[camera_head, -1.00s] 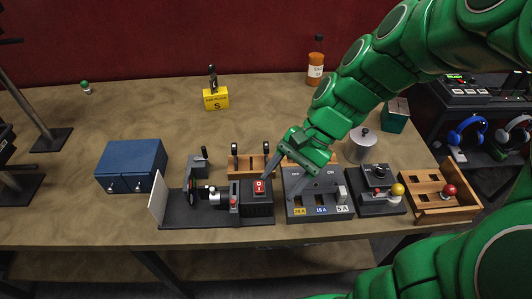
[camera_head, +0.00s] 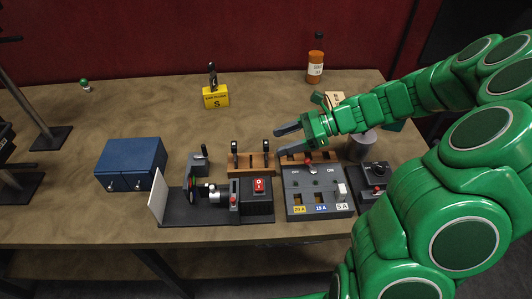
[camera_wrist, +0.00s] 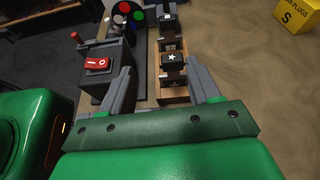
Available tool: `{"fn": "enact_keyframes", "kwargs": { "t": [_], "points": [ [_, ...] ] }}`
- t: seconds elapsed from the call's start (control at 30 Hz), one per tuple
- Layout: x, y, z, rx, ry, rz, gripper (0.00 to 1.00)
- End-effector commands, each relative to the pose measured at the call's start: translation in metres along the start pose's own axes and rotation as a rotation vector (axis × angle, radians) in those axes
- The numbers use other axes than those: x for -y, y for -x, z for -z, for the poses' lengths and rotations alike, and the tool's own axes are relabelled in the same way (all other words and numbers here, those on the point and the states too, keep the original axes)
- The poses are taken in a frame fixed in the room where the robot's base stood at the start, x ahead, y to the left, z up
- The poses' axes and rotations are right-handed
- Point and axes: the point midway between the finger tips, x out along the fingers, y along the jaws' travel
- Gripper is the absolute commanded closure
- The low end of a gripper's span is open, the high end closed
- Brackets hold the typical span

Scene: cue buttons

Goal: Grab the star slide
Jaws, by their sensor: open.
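The star slide (camera_wrist: 174,60) is a black block with a white star on its face, on a wooden rail frame (camera_wrist: 174,90) in the wrist view. In the head view it appears to be the right-hand black handle (camera_head: 266,147) on the wooden rack (camera_head: 250,165). My gripper (camera_head: 279,142) is open and empty, just right of that handle, fingers pointing left. In the wrist view the fingers (camera_wrist: 158,78) spread either side of the rail's near end, with the star slide ahead between them, apart from both.
A second black slide (camera_head: 235,148) stands left on the same rack. A machine with a red switch (camera_head: 259,186) and a grey switch panel (camera_head: 318,196) sit in front. A yellow ear-plugs box (camera_head: 216,97) stands behind. A blue cabinet (camera_head: 131,164) is at left. The table's back is mostly clear.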

Motion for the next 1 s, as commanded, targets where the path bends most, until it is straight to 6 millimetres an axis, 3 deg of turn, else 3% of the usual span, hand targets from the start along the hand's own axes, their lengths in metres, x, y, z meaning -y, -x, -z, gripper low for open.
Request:
{"fn": "enact_keyframes", "kwargs": {
  "t": [0.23, 1.0],
  "points": [
    [0.008, -0.003, 0.006, 0.019, -0.039, 0.022, 0.38],
    [0.016, -0.072, 0.004, 0.018, -0.037, 0.02, 0.38]
  ]
}}
